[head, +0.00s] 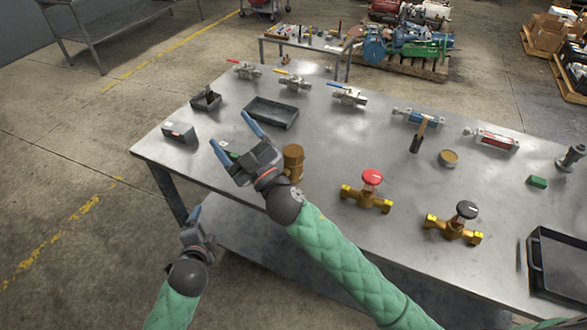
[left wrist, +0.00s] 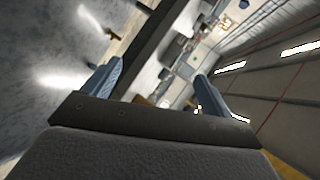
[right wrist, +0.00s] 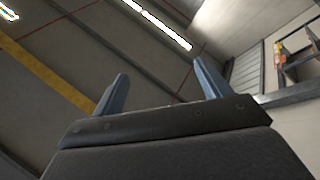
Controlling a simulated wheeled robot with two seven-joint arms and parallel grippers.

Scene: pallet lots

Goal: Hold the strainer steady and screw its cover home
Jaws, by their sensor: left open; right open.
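A brass cylinder (head: 293,158), which looks like the strainer, stands upright on the steel table near its front edge. A round brown-gold piece with a pale rim (head: 449,157), possibly the cover, lies apart from it to the right. My right gripper (head: 229,129) is open and empty above the table, just left of the cylinder; its arm passes in front of the cylinder's foot. In the right wrist view, its fingers frame only wall and ceiling. My left gripper (head: 196,218) is open and empty, low beyond the table's front edge; its spread fingers show in the left wrist view (left wrist: 155,75).
Brass valves with a red knob (head: 372,177) and a black knob (head: 467,210) stand to the right. A grey tray (head: 272,111) and a small grey box (head: 179,133) lie at the left. A hammer-like tool (head: 418,136) lies near the round piece.

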